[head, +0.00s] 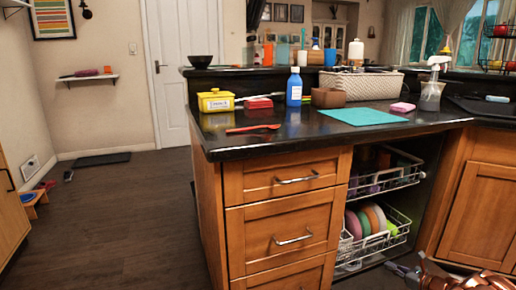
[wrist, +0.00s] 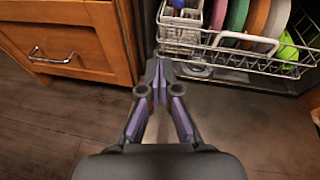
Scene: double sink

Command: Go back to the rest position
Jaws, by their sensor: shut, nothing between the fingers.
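My gripper (wrist: 158,75) is shut and empty in the wrist view. Its fingertips meet in front of the lower dish rack (wrist: 240,55), over the dark floor. In the head view, part of my gripper and arm shows at the bottom right corner, below the open dishwasher bay. The lower rack (head: 370,252) is pulled partly out and holds several coloured plates (head: 370,218) standing on edge.
An upper rack (head: 385,182) also sticks out of the bay. Wooden drawers (head: 285,200) stand to its left. The black counter (head: 300,140) above carries bottles, a basket (head: 365,85) and a teal mat (head: 360,116). The wooden floor (head: 110,220) at left is mostly clear.

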